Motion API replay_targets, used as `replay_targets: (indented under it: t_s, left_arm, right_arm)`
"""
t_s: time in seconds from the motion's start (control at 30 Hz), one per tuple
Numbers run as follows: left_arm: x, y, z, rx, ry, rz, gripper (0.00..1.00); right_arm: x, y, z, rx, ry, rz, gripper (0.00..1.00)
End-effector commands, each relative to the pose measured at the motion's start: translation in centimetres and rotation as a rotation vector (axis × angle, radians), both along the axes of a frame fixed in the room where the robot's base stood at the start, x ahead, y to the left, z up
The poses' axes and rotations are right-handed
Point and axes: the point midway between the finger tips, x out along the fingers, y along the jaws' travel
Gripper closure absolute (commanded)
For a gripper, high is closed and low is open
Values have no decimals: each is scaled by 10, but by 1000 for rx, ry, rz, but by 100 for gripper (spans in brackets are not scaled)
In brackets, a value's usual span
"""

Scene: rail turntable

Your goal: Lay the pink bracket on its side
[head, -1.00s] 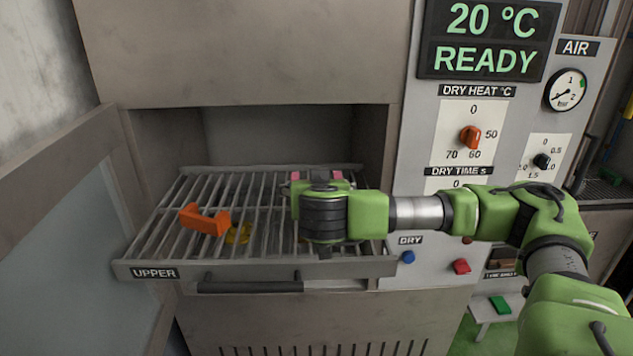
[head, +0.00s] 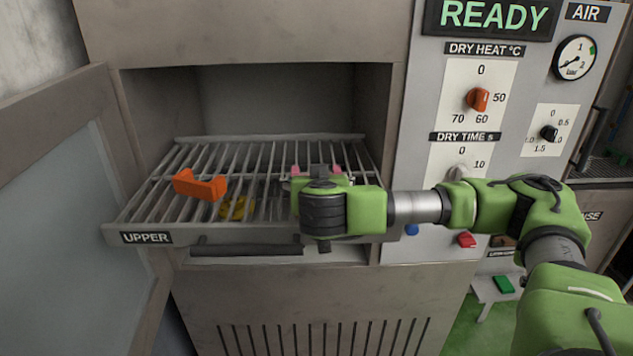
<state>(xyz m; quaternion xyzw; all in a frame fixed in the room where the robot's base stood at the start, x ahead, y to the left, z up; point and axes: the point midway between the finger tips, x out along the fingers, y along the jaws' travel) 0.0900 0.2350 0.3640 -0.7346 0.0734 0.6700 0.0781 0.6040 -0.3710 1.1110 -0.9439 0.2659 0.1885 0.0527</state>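The pink bracket (head: 337,170) is mostly hidden behind my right gripper; only two small pink ends show above it, with a dark piece between them. My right gripper (head: 319,173) reaches in from the right over the right part of the wire rack (head: 248,180). Its fingertips are largely hidden, but the pink ends keep their place against it while the rack shifts in the picture, so it appears shut on the bracket. I cannot tell whether the bracket touches the rack. My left gripper is out of view.
An orange bracket (head: 200,186) lies on the rack's left part, with a yellow piece (head: 236,208) near it. The rack sticks out of an open oven chamber. An open door (head: 70,190) stands at left; a control panel (head: 440,90) with knobs is at right.

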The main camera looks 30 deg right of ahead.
Motion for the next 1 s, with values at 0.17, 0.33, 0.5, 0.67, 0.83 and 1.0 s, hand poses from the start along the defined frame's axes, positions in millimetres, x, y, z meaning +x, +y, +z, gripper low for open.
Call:
replay_targets:
  t_s: [0.17, 0.33, 0.5, 0.67, 0.83, 1.0]
  left_arm:
    - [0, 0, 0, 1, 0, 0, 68]
    - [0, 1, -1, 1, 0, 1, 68]
    - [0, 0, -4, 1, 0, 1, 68]
    - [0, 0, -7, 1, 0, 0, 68]
    - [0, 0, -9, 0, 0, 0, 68]
    - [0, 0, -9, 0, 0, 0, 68]
  right_arm:
    - [0, 0, 2, 0, -3, 1, 54]
    - [0, 0, 0, 0, -3, 1, 54]
    - [0, 0, -2, 0, -3, 1, 54]
    - [0, 0, -4, 0, -3, 1, 54]
    - [0, 0, -6, 0, -3, 1, 54]
    - [0, 0, -6, 0, -3, 1, 5]
